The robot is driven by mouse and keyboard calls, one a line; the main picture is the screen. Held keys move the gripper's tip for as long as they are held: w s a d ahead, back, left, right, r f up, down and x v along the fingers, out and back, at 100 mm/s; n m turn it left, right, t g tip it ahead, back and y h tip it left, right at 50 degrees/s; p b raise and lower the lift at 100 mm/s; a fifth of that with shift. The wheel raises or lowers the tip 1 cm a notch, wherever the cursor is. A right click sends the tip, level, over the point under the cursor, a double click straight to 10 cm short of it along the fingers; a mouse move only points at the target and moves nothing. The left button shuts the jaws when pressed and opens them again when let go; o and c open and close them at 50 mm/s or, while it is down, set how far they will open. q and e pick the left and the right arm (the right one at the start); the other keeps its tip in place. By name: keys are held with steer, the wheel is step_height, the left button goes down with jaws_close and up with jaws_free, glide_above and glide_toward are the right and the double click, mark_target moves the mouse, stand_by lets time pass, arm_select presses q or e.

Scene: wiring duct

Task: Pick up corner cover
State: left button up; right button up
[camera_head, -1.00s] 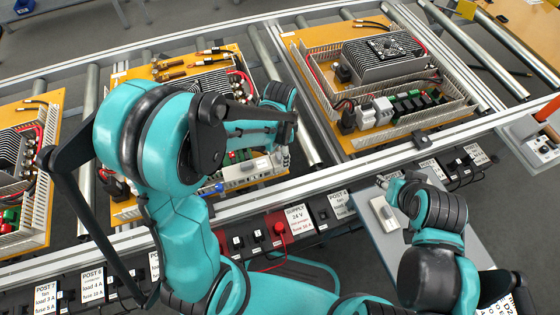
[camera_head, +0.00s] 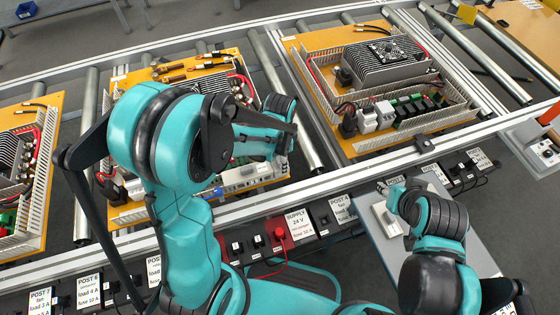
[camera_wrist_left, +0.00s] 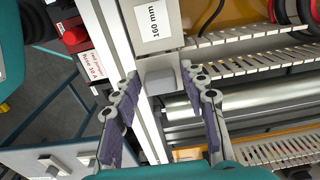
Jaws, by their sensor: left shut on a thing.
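A small grey block (camera_wrist_left: 160,80), which looks like the corner cover, sits between the fingertips of my left gripper (camera_wrist_left: 160,76) in the left wrist view. The two purple-padded fingers are shut on its sides. The block is just below a pale strip with a 160 mm label (camera_wrist_left: 152,22); I cannot tell if it touches the strip. In the head view my left arm hides the fingertips and the block, over the front of the middle orange board (camera_head: 135,212). My right gripper (camera_head: 394,188) is partly seen above the grey side table; its fingers are unclear.
A pale block (camera_head: 386,218) lies on the grey side table (camera_head: 480,250). Slotted ducts and wired parts fill the right board (camera_head: 345,152). A metal rail (camera_head: 330,196) and a row of labelled switch boxes with a red button (camera_head: 279,233) run along the front.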

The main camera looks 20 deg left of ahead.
arm_select(q)
steer(key=r, duration=0.1)
steer(key=r+p, duration=0.1)
steer(key=r, duration=0.1)
steer(key=r+p, duration=0.1)
steer(key=shift+w+d+r, duration=0.1)
steer(key=shift+d+r, duration=0.3)
steer(key=w+d+r+p, duration=0.3)
steer(key=d+r, duration=0.3)
steer(key=d, duration=0.4)
steer(key=shift+w, duration=0.9)
steer(key=shift+a+r, duration=0.1)
steer(key=shift+r, duration=0.1)
steer(key=shift+r+p, duration=2.3)
steer(key=shift+r, duration=0.55)
